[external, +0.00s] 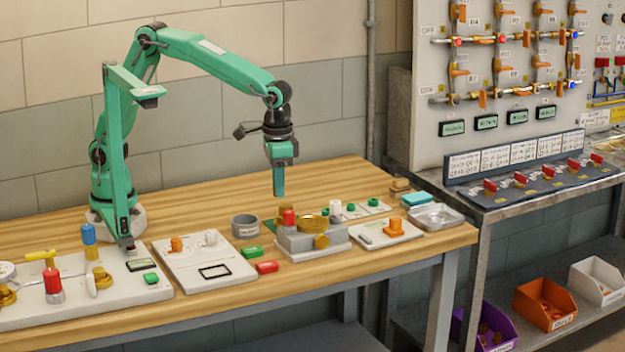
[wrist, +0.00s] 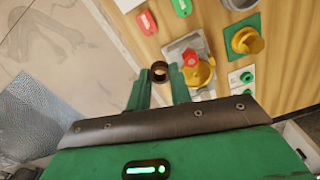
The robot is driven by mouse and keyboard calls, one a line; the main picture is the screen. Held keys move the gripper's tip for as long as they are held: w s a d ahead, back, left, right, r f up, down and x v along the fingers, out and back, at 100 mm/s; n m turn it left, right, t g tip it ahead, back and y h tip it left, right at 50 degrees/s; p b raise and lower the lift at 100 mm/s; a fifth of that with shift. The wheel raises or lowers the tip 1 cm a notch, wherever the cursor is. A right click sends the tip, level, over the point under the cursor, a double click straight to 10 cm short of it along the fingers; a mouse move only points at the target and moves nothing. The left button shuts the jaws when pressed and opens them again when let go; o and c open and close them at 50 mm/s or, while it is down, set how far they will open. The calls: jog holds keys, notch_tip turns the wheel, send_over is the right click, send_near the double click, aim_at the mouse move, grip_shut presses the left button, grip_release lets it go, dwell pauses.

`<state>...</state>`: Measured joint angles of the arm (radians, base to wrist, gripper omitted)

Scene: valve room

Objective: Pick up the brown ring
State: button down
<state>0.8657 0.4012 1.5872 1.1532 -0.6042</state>
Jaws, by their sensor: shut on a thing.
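The brown ring (wrist: 159,79) is between the tips of my green gripper fingers in the wrist view, with its round opening facing the camera. My gripper (wrist: 161,84) is shut on it. In the external view my gripper (external: 278,192) points down and is held above the bench, just behind and left of the valve block with the red knob (external: 289,217). I cannot make out the ring in the external view.
The grey valve block (external: 310,245) with brass parts stands under my gripper. A grey cup (external: 245,226), a green tag (external: 251,252) and a red tag (external: 267,267) lie to its left. White panels with fittings stand farther left. Bare wood (external: 190,222) shows behind them.

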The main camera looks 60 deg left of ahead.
dwell(0.7)
jog(key=w+a+r+n, duration=0.1)
jog(key=w+a, duration=0.4)
jog(key=a, duration=0.4)
jog(key=w+a+n, duration=0.1)
jog(key=w+a, duration=0.3)
jog(key=a, duration=0.5)
jog(key=a+n, duration=0.1)
jog(key=a, duration=1.7)
jog(key=shift+a+r, duration=0.25)
jog(key=shift+a, duration=0.1)
jog(key=shift+d, duration=0.15)
jog(key=s+d+f, duration=0.4)
jog(key=s+d, duration=0.1)
jog(key=d, duration=0.4)
jog(key=s+d+f, duration=0.4)
jog(key=d+f, duration=0.1)
jog(key=d, duration=0.5)
jog(key=shift+s+d, duration=0.25)
jog(key=shift+s, duration=0.15)
